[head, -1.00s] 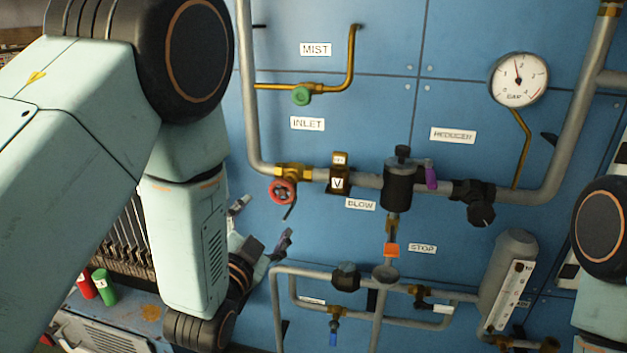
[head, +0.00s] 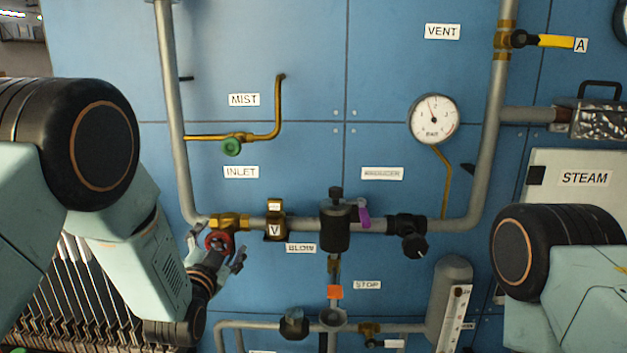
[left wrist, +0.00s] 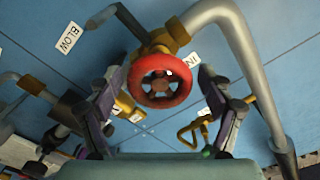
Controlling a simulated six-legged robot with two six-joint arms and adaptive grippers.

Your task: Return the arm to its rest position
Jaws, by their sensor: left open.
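My left gripper (head: 218,246) is open at the red handwheel on the inlet pipe, low on the left of the blue panel. In the left wrist view, its two fingers (left wrist: 163,85) stand apart on either side of the red handwheel (left wrist: 161,82). The wheel faces that camera, and gaps show between it and the fingers; I cannot tell any contact. In the head view, the gripper partly covers the red handwheel (head: 217,243). My right arm shows at the lower right, but its gripper is out of view.
Grey pipes (head: 467,220) cross the blue panel. A gauge (head: 434,119), a black reducer body (head: 336,228) and a green knob (head: 232,147) stand out from it. A yellow-handled valve (head: 548,41) is at upper right. A ribbed grey part (head: 75,285) is at lower left.

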